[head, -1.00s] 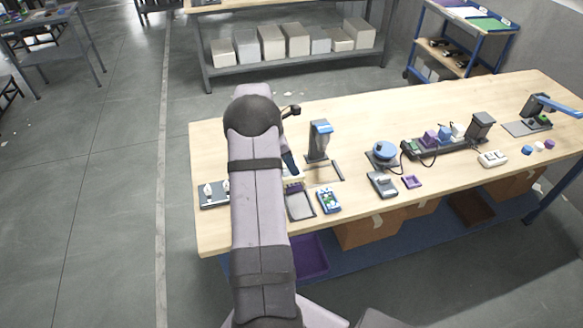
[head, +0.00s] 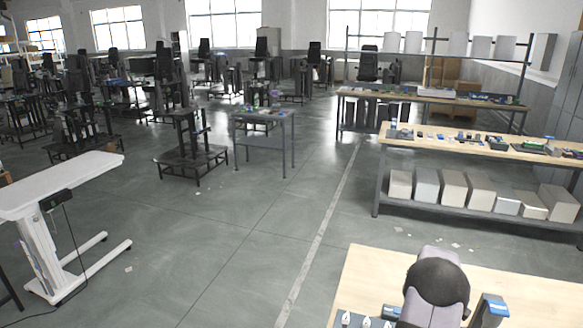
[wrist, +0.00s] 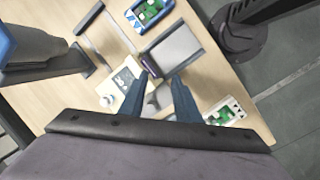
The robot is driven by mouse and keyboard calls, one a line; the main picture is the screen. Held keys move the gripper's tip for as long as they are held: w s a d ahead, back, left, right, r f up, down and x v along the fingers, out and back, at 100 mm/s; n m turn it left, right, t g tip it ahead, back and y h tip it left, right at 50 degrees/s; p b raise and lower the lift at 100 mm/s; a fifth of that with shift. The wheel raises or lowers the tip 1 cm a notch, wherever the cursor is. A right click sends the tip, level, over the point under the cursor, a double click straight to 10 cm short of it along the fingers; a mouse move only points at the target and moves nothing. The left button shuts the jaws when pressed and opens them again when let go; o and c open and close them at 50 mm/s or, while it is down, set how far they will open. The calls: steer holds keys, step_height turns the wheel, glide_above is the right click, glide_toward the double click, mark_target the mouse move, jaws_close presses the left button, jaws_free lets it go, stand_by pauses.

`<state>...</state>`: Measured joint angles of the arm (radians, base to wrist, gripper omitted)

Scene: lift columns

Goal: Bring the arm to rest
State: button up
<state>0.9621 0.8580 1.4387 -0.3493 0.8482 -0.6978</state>
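My gripper (wrist: 160,77) shows in the wrist view with its two dark blue-grey fingers apart and no object visibly held. It is over the wooden workbench (wrist: 215,75), near a grey tray (wrist: 178,48). A small purple item (wrist: 150,66) shows near the fingertips; whether they touch it is unclear. A white device (wrist: 122,86) lies by the left finger. In the head view only my arm's upper part (head: 437,285) shows, at the bottom right; the gripper is out of that view.
A green board in a blue holder (wrist: 150,12) and another in a white holder (wrist: 226,112) lie near the tray. A tall post (wrist: 45,68) stands left. In the head view, a second bench (head: 450,143) with boxes is behind; open floor (head: 230,250) lies left.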

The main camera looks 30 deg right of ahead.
steer(key=s+a+f+m, duration=0.1)
steer(key=a, duration=0.2)
steer(key=s+a+f+m+y, duration=0.1)
steer(key=a+m, duration=0.1)
steer(key=a, duration=0.1)
steer(key=s+a+f+m+y, duration=0.1)
steer(key=a+f, duration=0.1)
steer(key=a, duration=0.1)
steer(key=shift+s+a+f+m, duration=0.1)
steer(key=shift+s+a+m, duration=0.05)
steer(key=shift+s+m, duration=0.25)
steer(key=s+a+r+y+b, duration=0.1)
steer(key=a+r, duration=0.3)
steer(key=a, duration=1)
steer(key=s+a+r, duration=0.2)
steer(key=a+r, duration=0.1)
steer(key=a, duration=1.1)
steer(key=w+a+r+n+t+h+b, duration=0.1)
steer(key=w+a+r+n+t, duration=0.1)
steer(key=w+a+r+n, duration=0.2)
steer(key=w+a+n, duration=0.1)
steer(key=a, duration=0.2)
steer(key=shift+a+r, duration=0.15)
steer(key=shift+a, duration=0.25)
steer(key=shift+w, duration=0.1)
steer(key=shift+c, duration=0.6)
jaws_close()
